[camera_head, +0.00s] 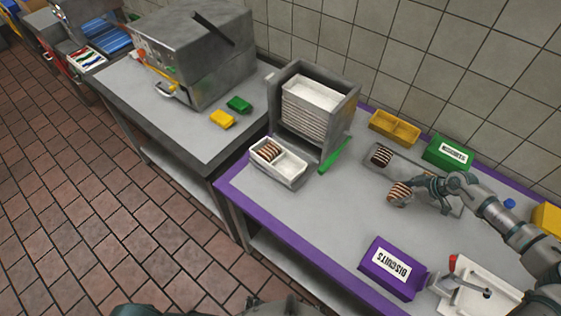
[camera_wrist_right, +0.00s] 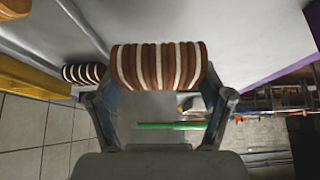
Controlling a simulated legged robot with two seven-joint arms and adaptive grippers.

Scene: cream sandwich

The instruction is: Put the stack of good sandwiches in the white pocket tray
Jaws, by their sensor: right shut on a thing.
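My right gripper (camera_head: 412,187) is shut on a stack of sandwiches (camera_head: 398,195), brown with cream stripes, near the front edge of a grey metal tray. In the right wrist view the held stack (camera_wrist_right: 158,66) lies between the fingertips of the right gripper (camera_wrist_right: 157,88), its layers side by side. The white pocket tray (camera_head: 291,180) stands to the left on the purple-edged table. One pocket holds a striped stack (camera_head: 267,152); the other looks empty. A darker stack (camera_head: 381,156) is on the grey tray and shows in the right wrist view (camera_wrist_right: 83,73). My left gripper is not visible.
A rack of white trays (camera_head: 312,106) stands behind the pocket tray, with a green strip (camera_head: 334,154) beside it. A purple biscuit box (camera_head: 393,268) is at the front, a green one (camera_head: 448,153) at the back. The table's middle is clear.

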